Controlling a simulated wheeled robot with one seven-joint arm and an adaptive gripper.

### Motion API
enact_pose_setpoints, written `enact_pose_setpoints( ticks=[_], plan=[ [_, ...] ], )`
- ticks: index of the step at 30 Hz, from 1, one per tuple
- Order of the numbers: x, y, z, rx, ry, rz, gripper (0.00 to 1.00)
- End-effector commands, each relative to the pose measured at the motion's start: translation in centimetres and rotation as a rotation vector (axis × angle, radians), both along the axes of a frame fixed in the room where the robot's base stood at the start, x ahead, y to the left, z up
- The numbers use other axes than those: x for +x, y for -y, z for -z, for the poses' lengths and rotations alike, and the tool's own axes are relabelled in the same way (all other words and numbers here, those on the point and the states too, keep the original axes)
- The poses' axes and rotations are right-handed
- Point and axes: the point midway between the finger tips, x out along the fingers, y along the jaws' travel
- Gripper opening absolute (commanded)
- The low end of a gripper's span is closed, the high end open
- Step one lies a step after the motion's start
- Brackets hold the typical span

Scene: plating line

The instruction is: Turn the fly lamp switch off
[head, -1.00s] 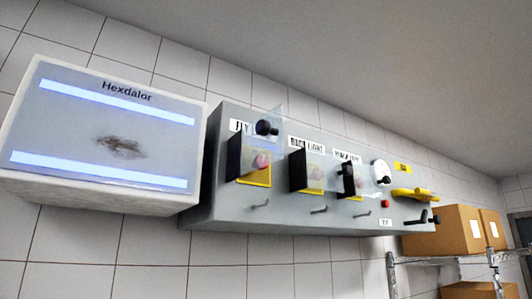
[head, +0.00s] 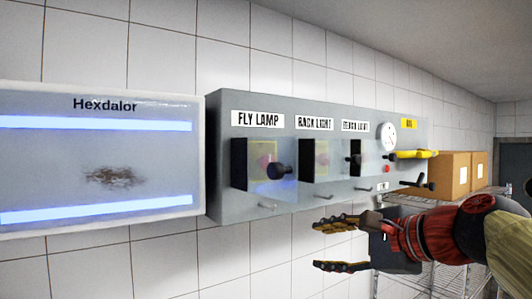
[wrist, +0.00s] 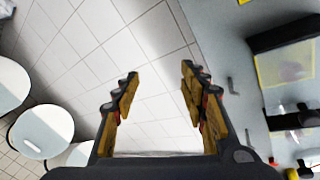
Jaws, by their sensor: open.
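The fly lamp switch (head: 262,160) is the left one on the grey control panel, under the FLY LAMP label (head: 257,120). It has a dark housing, a yellow backing and a faint pinkish part inside. A clear pane with a black knob (head: 278,171) shows in front of it; whether the pane is raised or lowered I cannot tell. The fly lamp (head: 95,160), marked Hexdalor, glows with two blue strips. My gripper (head: 318,245) is open and empty, below and right of the switch, apart from the panel. In the wrist view its fingers (wrist: 160,75) are spread over wall tiles.
The back light switch (head: 321,160) and bench light switch (head: 357,152) sit to the right. Small hooks jut along the panel's lower edge. A gauge (head: 388,136), yellow handle (head: 415,154) and shelf boxes (head: 455,174) are farther right. The wall below the lamp is clear.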

Motion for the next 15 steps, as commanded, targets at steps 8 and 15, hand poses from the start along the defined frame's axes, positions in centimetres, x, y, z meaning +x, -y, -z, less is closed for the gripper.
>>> enact_pose_setpoints(
  ticks=[8,15],
  plan=[
    [-1.2,-3.6,-15.1,0.74,-0.157,0.016,0.43],
    [-1.4,-4.0,-15.6,0.928,-0.303,0.04,0.43]
  ],
)
